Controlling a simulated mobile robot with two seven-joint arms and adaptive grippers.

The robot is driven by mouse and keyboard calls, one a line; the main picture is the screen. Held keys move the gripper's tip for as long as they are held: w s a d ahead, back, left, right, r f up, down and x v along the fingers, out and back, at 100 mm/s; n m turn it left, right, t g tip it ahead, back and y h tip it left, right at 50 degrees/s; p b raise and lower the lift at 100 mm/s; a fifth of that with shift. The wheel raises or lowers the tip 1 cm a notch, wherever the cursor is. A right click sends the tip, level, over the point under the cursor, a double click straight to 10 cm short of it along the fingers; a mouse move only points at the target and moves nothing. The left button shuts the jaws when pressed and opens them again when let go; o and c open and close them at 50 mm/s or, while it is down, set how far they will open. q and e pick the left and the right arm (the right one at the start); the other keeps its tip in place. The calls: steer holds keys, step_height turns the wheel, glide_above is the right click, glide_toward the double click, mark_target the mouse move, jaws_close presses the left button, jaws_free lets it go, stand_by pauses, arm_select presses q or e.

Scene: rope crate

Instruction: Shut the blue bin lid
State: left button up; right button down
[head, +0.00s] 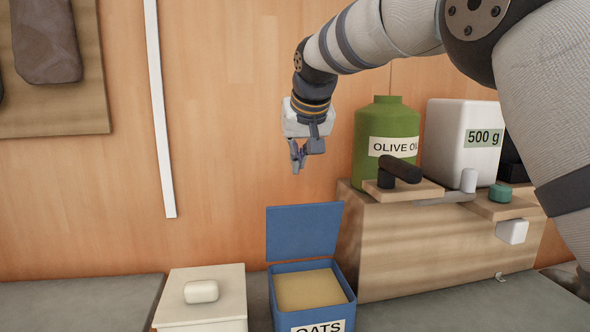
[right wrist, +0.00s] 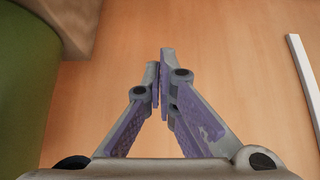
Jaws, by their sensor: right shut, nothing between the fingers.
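The blue bin (head: 283,308) stands on the counter, labelled OATS, with tan contents showing inside. Its blue lid (head: 303,232) is open and stands upright at the bin's back edge. My right gripper (head: 298,168) is above the lid, apart from it, in front of the wooden wall. Its fingers are shut with nothing between them; the right wrist view shows the closed fingertips (right wrist: 162,60). The bin and lid do not show in the right wrist view. My left gripper is not in view.
A cream box (head: 205,314) with a white knob stands left of the bin. Right of it, a wooden box (head: 440,250) bears a green olive oil jar (head: 385,130) and a white 500 g container (head: 450,130). The wall (head: 230,130) is close behind.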

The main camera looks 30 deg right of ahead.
mark_target(302, 227)
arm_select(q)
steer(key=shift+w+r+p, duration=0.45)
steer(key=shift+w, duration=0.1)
arm_select(e)
step_height(302, 227, down, 8)
steer(key=w, duration=0.1)
steer(key=shift+d, duration=0.15)
steer(key=shift+w, duration=0.1)
